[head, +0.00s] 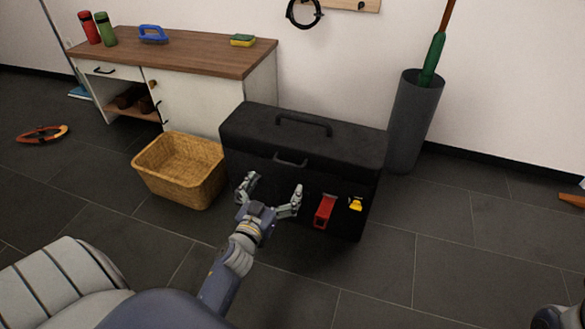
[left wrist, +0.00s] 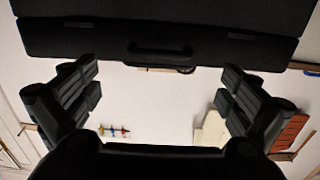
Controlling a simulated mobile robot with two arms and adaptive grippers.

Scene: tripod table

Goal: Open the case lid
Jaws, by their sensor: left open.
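The large black case (head: 340,207) stands on the floor against the wall. Its lid (head: 350,143) is down, with a carry handle (head: 303,122) on top and a smaller front handle (head: 290,160) near the lid seam. A red item (head: 324,212) and a yellow item (head: 356,204) sit on its front face. My left gripper (head: 271,190) is open and empty, fingers spread before the case front, below the front handle. In the left wrist view the case (left wrist: 90,38) spans the top, with a handle (left wrist: 160,50) beyond the open fingers (left wrist: 160,90).
A wicker basket (head: 165,182) stands on the floor just left of the case. A wooden-topped cabinet (head: 190,55) is behind it, holding bottles, a blue tool and a sponge. A tall grey bin (head: 410,130) stands close on the right.

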